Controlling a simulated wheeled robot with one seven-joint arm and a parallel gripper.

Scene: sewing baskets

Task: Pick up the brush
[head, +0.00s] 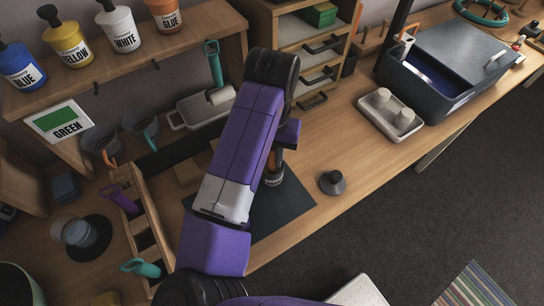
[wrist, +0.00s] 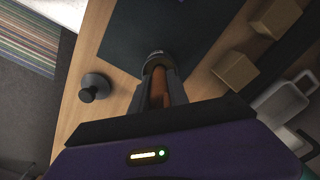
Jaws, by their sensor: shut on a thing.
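My gripper (wrist: 157,84) is shut on the orange-brown handle of the brush (head: 273,173). The brush points down over the dark mat (head: 290,203), with a pale labelled band and a dark lower end. In the wrist view the handle (wrist: 158,89) shows between the two grey fingers, with a greyish ring beyond their tips. My purple arm hides part of the gripper in the head view. I cannot tell whether the brush's lower end touches the mat.
A dark round knobbed object (head: 332,183) stands right of the mat. A pale tray (head: 389,115) with two round pieces and a grey bin (head: 440,88) are farther right. A roller tray (head: 192,110) and wooden blocks (wrist: 235,70) lie near the mat. Jars line the shelf (head: 125,68).

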